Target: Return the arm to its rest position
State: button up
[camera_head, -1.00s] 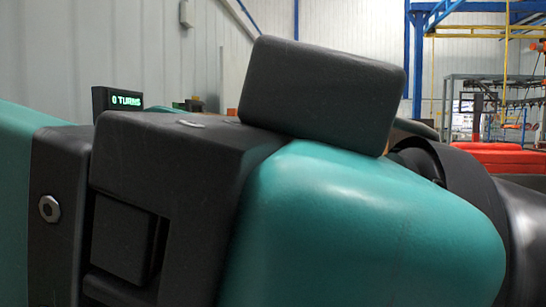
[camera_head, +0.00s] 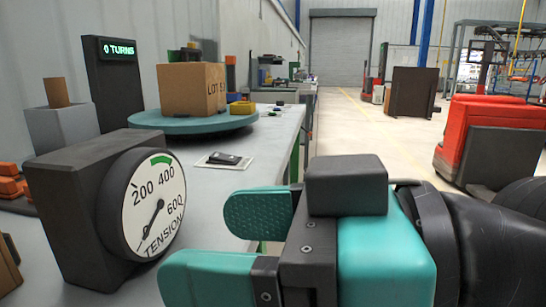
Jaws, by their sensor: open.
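My gripper (camera_head: 213,244) is in the lower middle of the head view, with its two teal fingers apart and nothing between them. The fingers point left, toward the bench and the tension gauge. The dark wrist and arm run off to the right edge of the picture. The gripper is in front of the bench edge, and it hides part of the bench and floor behind it.
A tension gauge (camera_head: 150,205) stands near on the grey bench (camera_head: 215,178). Behind are a teal turntable (camera_head: 190,126) with a cardboard box (camera_head: 187,90), a "0 TURNS" display (camera_head: 118,50) and a dark device (camera_head: 224,158). A red machine (camera_head: 488,135) stands right; the aisle floor (camera_head: 345,125) is clear.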

jog(key=w+d+f+m+g+h, duration=0.35)
jog(key=d+f+m+h, duration=0.6)
jog(key=d+f, duration=0.7)
notch_tip(320, 180, up, 31)
jog(key=d+n+h+p, duration=0.1)
jog(key=h+p, duration=0.1)
jog(key=p, duration=2.7)
jog(key=shift+d+p, duration=0.3)
jog(key=shift+r+n, duration=0.1)
jog(key=shift+n, duration=0.15)
